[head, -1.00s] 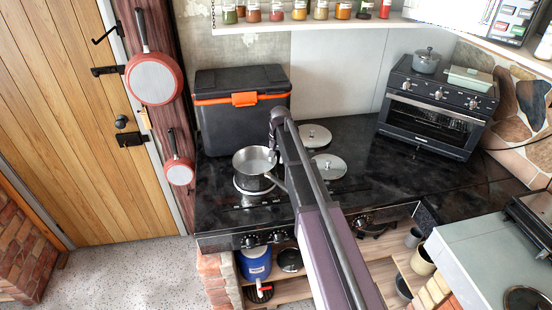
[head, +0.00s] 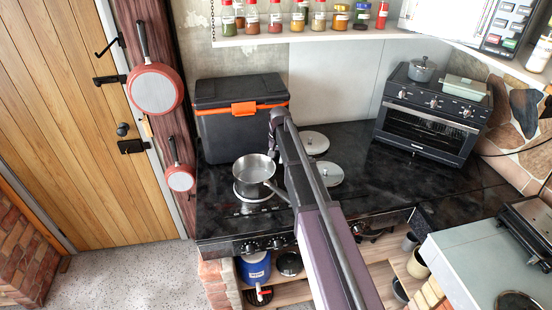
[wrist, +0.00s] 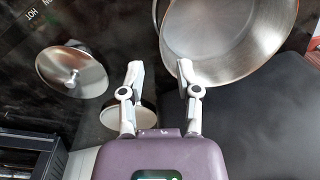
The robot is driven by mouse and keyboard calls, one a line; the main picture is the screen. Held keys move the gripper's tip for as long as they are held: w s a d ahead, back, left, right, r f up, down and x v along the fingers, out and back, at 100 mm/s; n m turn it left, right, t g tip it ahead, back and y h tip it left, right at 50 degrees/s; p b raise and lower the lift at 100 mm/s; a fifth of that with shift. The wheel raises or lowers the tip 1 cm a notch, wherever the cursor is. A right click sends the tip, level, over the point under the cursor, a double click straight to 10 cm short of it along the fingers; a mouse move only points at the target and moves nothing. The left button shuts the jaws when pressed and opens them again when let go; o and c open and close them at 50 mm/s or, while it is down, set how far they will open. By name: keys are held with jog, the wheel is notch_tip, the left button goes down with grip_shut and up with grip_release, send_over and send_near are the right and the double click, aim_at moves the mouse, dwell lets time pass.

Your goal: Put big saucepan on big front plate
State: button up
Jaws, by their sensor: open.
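The big saucepan (head: 254,167) is a shiny steel pot on the dark hob, with its handle pointing right and down toward my arm. A pale round rim, maybe a hob plate (head: 250,196), shows under it; I cannot tell whether it is the big front plate or whether the pan rests on it. In the wrist view, the saucepan (wrist: 222,35) fills the upper right, its open inside toward the camera. My gripper (wrist: 160,75) is open with nothing clearly held between its fingers; the right fingertip overlaps the pan's lower left rim. In the head view, my arm hides part of the hob.
Two steel lids (head: 313,142) (head: 326,174) lie right of my arm; one lid (wrist: 73,72) also shows in the wrist view. A black cool box (head: 240,92) stands behind. An oven (head: 428,115) is at the back right.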

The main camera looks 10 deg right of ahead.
dwell(0.3)
jog(key=s+n, duration=0.4)
jog(key=s, duration=2.4)
jog(key=shift+s+a+h, duration=0.3)
jog(key=shift+s+h, duration=0.1)
notch_tip(320, 180, down, 6)
jog(key=b, duration=0.5)
jog(key=shift+r+b, duration=0.15)
jog(key=shift+b, duration=0.15)
jog(key=shift+d, duration=0.1)
